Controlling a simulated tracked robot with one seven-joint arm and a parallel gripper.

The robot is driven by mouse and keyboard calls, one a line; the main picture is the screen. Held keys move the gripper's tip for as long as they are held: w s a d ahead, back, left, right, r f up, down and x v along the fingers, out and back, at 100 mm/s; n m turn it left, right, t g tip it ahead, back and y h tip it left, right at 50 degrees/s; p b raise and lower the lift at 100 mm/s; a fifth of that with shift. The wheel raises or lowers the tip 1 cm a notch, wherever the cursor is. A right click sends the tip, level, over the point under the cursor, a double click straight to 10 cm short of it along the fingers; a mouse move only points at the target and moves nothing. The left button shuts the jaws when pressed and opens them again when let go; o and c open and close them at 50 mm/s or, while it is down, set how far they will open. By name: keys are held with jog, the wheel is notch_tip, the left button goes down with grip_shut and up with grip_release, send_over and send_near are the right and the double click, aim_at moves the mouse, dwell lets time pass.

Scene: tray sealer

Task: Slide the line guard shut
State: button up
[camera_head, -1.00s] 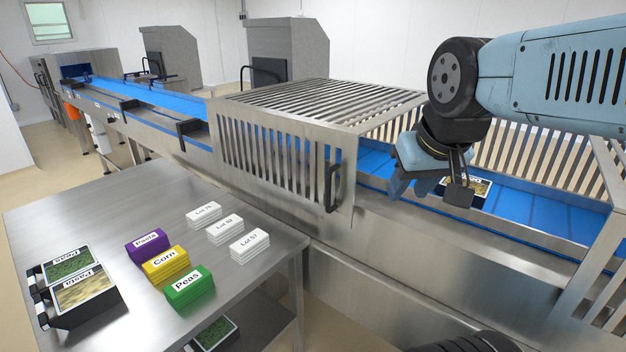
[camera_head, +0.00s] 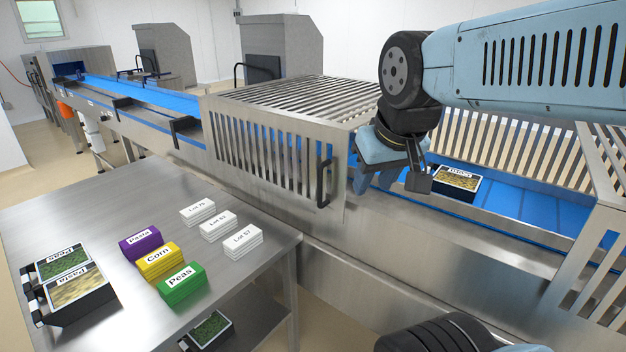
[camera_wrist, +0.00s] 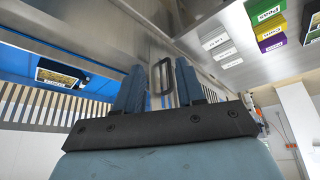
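The line guard (camera_head: 270,150) is a slatted steel cover over the conveyor, with a black vertical handle (camera_head: 323,184) at its right end. To its right the belt lies uncovered before a second slatted section. My gripper (camera_head: 376,178) is just right of the handle, apart from it in the head view. In the wrist view my gripper (camera_wrist: 160,88) has its two blue fingers spread with nothing between them. The guard handle (camera_wrist: 162,76) shows beyond the fingertips, in line with the gap.
A black food tray (camera_head: 456,180) sits on the blue belt (camera_head: 530,208) in the uncovered stretch. The steel side table (camera_head: 95,205) holds purple, yellow and green label stacks, white lot cards and filled trays. A fixed slatted section (camera_head: 600,255) stands at the right.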

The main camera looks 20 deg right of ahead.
jog(key=w+f+n+g+h, duration=0.6)
jog(key=w+f+n+h, duration=0.25)
jog(key=w+n, duration=0.2)
jog(key=w+a+f+n+t+h, duration=0.7)
jog(key=w+a+n+t+h, duration=0.1)
jog(key=w+a+n, duration=0.45)
send_over(319, 205)
jog(key=shift+w+d, duration=0.2)
jog(key=shift+w, duration=0.25)
grip_shut()
